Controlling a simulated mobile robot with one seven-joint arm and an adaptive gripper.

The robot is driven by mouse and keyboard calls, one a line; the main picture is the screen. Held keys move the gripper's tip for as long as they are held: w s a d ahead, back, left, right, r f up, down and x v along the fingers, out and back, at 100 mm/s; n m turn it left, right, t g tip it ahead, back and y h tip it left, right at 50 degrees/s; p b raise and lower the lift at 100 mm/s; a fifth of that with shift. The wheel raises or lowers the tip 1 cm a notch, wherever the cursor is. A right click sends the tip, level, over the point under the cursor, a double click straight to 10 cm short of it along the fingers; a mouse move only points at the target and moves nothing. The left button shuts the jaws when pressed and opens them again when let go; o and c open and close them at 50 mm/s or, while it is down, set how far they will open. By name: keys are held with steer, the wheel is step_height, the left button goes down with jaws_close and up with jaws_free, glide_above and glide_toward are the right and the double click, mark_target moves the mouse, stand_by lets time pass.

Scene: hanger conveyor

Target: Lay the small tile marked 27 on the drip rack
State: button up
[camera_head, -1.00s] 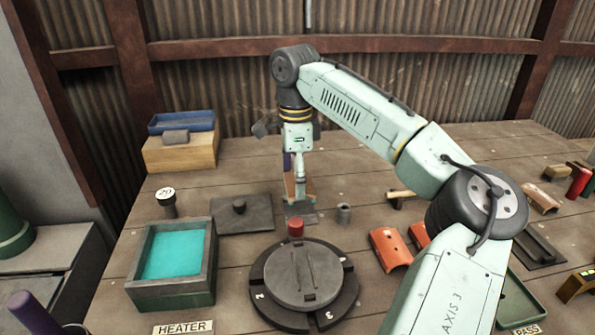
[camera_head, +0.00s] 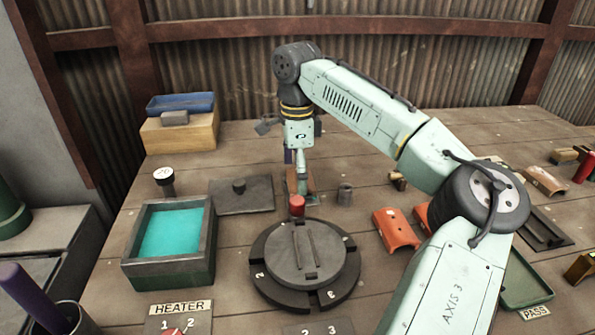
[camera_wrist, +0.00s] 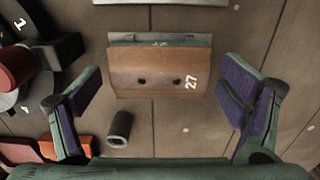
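The small tile marked 27 (camera_wrist: 160,67) is a brown curved piece with two dark holes. In the wrist view it lies between my fingers, with a clear gap on each side. A grey-green support (camera_wrist: 160,38) shows along its far edge; I cannot tell for sure whether this is the drip rack. My gripper (camera_wrist: 160,105) is open, with purple pads facing each other. In the head view my gripper (camera_head: 303,190) points down behind the turntable's red knob, and a brown part of the tile (camera_head: 310,181) shows beside it.
The turntable (camera_head: 305,290) with a red knob (camera_head: 297,205) is in front. Orange curved tiles (camera_head: 397,229) lie to the right. A heater bath (camera_head: 170,240) and a dark lid (camera_head: 240,195) are to the left.

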steer(key=shift+o, duration=0.7)
step_height(320, 180, up, 12)
stand_by(0.4)
